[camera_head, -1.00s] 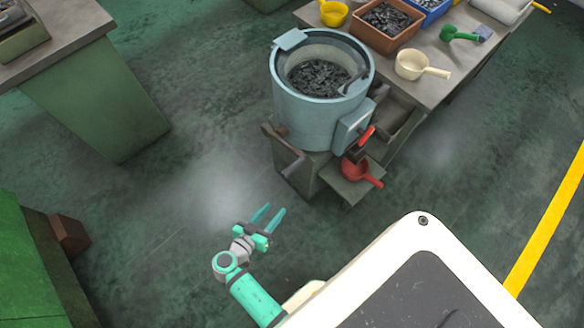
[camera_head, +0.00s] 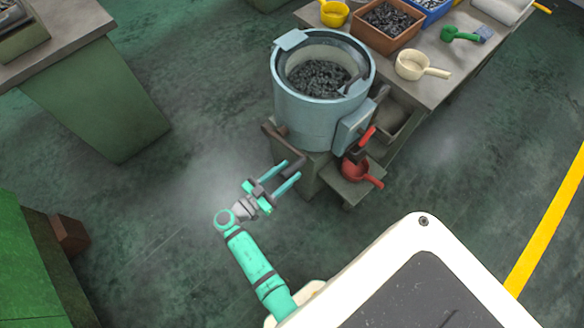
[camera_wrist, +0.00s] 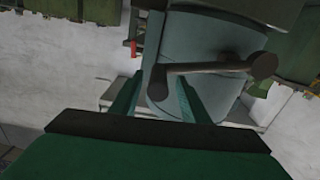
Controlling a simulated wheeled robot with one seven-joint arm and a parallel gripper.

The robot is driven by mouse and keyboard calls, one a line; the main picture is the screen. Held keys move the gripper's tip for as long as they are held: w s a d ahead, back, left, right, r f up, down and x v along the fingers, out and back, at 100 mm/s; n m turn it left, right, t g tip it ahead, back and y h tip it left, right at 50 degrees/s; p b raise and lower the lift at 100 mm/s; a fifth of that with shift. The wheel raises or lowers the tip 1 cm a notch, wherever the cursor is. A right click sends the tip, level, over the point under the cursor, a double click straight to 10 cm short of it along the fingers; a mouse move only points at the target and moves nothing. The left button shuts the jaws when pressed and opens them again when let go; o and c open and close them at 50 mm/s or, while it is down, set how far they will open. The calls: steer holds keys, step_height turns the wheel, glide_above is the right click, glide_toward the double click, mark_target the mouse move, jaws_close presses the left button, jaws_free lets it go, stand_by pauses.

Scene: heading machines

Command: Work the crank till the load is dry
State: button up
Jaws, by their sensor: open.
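A pale blue drum (camera_head: 305,122) stands on a stand at centre, its open top showing a load of dark metal pieces (camera_head: 318,78). A dark crank (camera_head: 272,131) sits on its left side, with its grip (camera_head: 293,163) low and toward me. My gripper (camera_head: 290,169) is open, its teal fingers on either side of the grip. In the wrist view the crank arm (camera_wrist: 215,67) runs from its hub at right to the grip (camera_wrist: 157,88) between my open fingers (camera_wrist: 160,80). I cannot tell whether the fingers touch it. Wetness of the load cannot be told.
A red lever (camera_head: 366,135) and a red scoop (camera_head: 356,171) on a small shelf are at the drum's right. The bench (camera_head: 440,85) behind holds an orange bin (camera_head: 388,42) and a cream scoop (camera_head: 411,65). Floor left of the drum is clear.

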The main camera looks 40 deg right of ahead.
steer(key=shift+d, duration=1.35)
steer(key=shift+c, duration=0.4)
jaws_close()
